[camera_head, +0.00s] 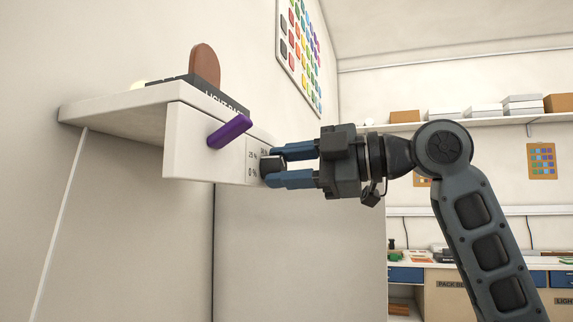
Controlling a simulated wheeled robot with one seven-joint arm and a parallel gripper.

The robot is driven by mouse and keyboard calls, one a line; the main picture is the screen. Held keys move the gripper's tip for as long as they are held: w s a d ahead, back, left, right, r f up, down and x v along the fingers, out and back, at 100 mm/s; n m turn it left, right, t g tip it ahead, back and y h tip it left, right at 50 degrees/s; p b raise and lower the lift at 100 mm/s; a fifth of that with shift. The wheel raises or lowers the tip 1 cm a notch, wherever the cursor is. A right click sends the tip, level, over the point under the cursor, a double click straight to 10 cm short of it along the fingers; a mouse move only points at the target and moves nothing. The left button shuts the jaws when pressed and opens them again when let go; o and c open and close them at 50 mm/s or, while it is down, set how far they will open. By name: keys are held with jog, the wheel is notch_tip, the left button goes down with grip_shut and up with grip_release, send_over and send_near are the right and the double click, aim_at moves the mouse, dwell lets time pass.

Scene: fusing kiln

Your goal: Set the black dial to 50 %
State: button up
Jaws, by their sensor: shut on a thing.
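The black dial (270,163) sits on the right part of a white front panel (192,150). Small printed percentage marks, such as "25 %" and "0 %", show on the panel just left of the dial. My gripper (280,167) comes in from the right with its blue fingers above and below the dial. The fingers are shut on the dial. The fingers hide part of the dial, and I cannot tell which mark it points to.
A purple handle (230,131) sticks out of the panel left of the dial, near my fingers. Shelves with boxes (405,117) and a workbench (450,264) are far behind.

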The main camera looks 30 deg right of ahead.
jog(key=m+p, duration=0.1)
jog(key=m, duration=0.3)
jog(key=shift+f+g, duration=0.1)
jog(key=shift+g, duration=0.2)
jog(key=m+p, duration=0.1)
jog(key=m, duration=0.3)
jog(key=shift+f+y+p, duration=0.1)
jog(key=shift+y+p, duration=0.2)
jog(key=shift+y, duration=0.1)
jog(key=shift+m, duration=0.3)
jog(key=o, duration=1)
jog(key=shift+o, duration=0.2)
jog(key=shift+s+d, duration=0.1)
jog(key=b+v, duration=0.2)
jog(key=v, duration=0.5)
jog(key=shift+s+d, duration=0.2)
